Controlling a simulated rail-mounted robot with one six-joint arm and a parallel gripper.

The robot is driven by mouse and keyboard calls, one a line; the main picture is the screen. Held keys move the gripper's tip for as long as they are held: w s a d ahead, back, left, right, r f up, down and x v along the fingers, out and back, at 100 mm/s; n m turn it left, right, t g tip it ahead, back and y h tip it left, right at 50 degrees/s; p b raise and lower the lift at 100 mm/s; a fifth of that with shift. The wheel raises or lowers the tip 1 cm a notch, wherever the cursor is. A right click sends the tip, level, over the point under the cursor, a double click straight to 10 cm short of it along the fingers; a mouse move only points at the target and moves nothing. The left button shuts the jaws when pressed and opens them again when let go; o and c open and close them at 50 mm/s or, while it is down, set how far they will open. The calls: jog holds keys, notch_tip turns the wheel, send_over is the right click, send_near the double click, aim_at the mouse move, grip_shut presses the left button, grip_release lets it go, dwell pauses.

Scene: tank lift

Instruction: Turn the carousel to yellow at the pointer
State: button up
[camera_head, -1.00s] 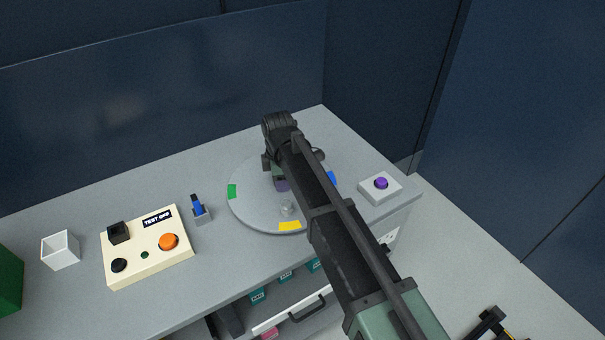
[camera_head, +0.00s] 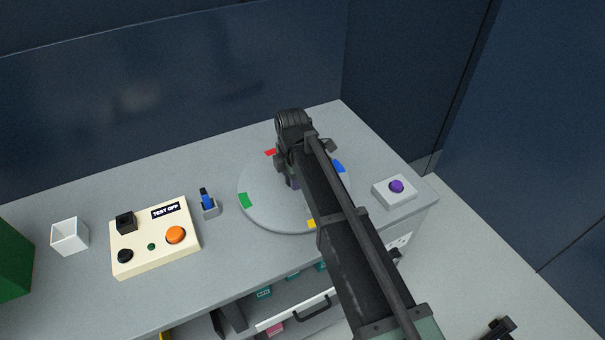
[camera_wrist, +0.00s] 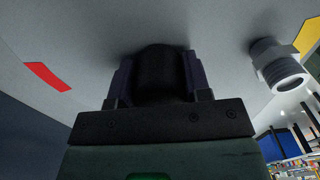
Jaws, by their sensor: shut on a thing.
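The carousel (camera_head: 265,205) is a round grey disc on the bench. In the head view it shows a green patch (camera_head: 245,200) at its left, a red patch (camera_head: 270,153) at the back, a blue patch (camera_head: 338,166) at the right and a yellow patch (camera_head: 311,223) at the front, partly covered by my arm. My gripper (camera_wrist: 157,78) is over the disc, shut on a dark round knob (camera_wrist: 160,68) on it. In the wrist view the red patch (camera_wrist: 47,76) is at left and the yellow patch (camera_wrist: 307,38) at upper right. I cannot make out the pointer.
A metal threaded fitting (camera_wrist: 277,66) stands on the disc beside my gripper. A purple-button box (camera_head: 394,192) is right of the carousel. A blue-topped part in a holder (camera_head: 209,205), a cream control box (camera_head: 155,240) and a white open bin (camera_head: 69,236) are left. A drawer below is open.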

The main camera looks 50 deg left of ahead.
dwell(0.4)
jog(key=o, duration=1.3)
jog(key=shift+r, duration=0.1)
notch_tip(320, 180, up, 11)
jog(key=p, duration=1.1)
jog(key=shift+f, duration=0.2)
